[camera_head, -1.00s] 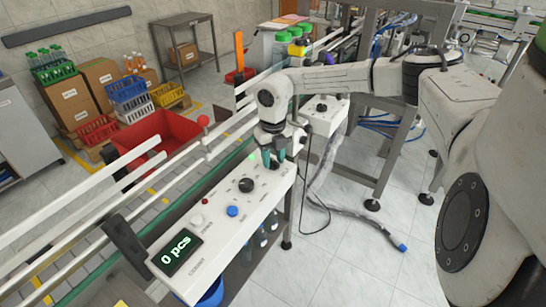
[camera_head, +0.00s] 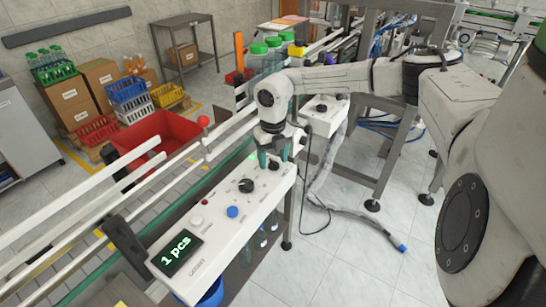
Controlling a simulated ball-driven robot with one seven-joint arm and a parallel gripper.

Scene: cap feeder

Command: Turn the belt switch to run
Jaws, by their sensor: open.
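The white control panel (camera_head: 205,248) runs along the conveyor's near side. A black knob (camera_head: 246,186) sits on its top. Another dark knob (camera_head: 273,165) shows partly at the panel's far end, by my fingertips. I cannot read the labels, so I cannot tell which is the belt switch. My gripper (camera_head: 276,160) points down over that far end with its dark teal fingers apart, close to the far knob. Whether they touch it is unclear. The panel's display (camera_head: 176,250) reads "1 pcs".
A blue button (camera_head: 232,211) and a red button (camera_head: 205,202) sit on the panel. Green-capped bottles (camera_head: 258,60) stand on the conveyor (camera_head: 150,215) behind my wrist. A smaller white box with a knob (camera_head: 324,115) is to the right. A red bin (camera_head: 165,140) stands beyond.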

